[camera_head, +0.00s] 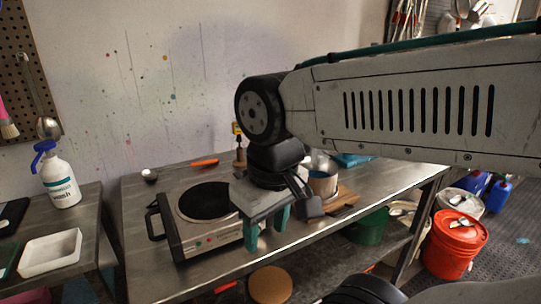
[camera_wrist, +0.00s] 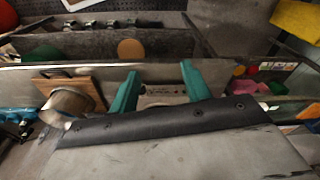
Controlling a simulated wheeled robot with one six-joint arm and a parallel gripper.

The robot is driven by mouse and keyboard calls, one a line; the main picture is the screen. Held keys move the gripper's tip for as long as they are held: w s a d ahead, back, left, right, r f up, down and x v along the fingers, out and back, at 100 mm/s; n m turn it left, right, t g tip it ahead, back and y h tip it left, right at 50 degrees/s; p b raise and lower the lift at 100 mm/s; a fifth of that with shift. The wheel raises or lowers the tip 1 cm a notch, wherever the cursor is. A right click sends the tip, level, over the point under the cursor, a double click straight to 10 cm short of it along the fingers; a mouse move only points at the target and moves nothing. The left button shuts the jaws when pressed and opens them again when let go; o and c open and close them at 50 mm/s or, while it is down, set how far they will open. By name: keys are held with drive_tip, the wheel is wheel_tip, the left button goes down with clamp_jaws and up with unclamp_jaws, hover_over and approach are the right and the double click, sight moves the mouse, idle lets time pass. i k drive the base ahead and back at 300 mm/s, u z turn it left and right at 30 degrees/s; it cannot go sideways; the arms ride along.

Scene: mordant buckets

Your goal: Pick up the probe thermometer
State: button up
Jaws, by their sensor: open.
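I cannot pick out the probe thermometer for certain. A slim orange-handled item (camera_head: 204,162) lies at the back of the steel table, and a small white-and-dark item (camera_head: 149,175) lies to its left; both are too small to identify. A yellow-topped item (camera_head: 237,128) shows partly beyond my arm. My gripper (camera_head: 266,238) has two teal fingers spread apart and pointing down, near the table's front edge, in front of the hot plate's right side. The fingers also show in the wrist view (camera_wrist: 160,70), with nothing held between them.
A hot plate (camera_head: 178,236) stands left of my gripper. A metal pot (camera_head: 322,182) stands on a wooden board (camera_head: 346,197) to the right; the pot also shows in the wrist view (camera_wrist: 68,106). A spray bottle (camera_head: 60,180) and white tray (camera_head: 50,250) are on the left bench.

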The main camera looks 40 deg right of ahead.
sight(237, 130)
drive_tip(key=u, duration=0.05)
drive_tip(key=k, duration=0.6)
drive_tip(key=z, duration=0.95)
drive_tip(key=i, duration=1.3)
drive_tip(key=u, duration=0.45)
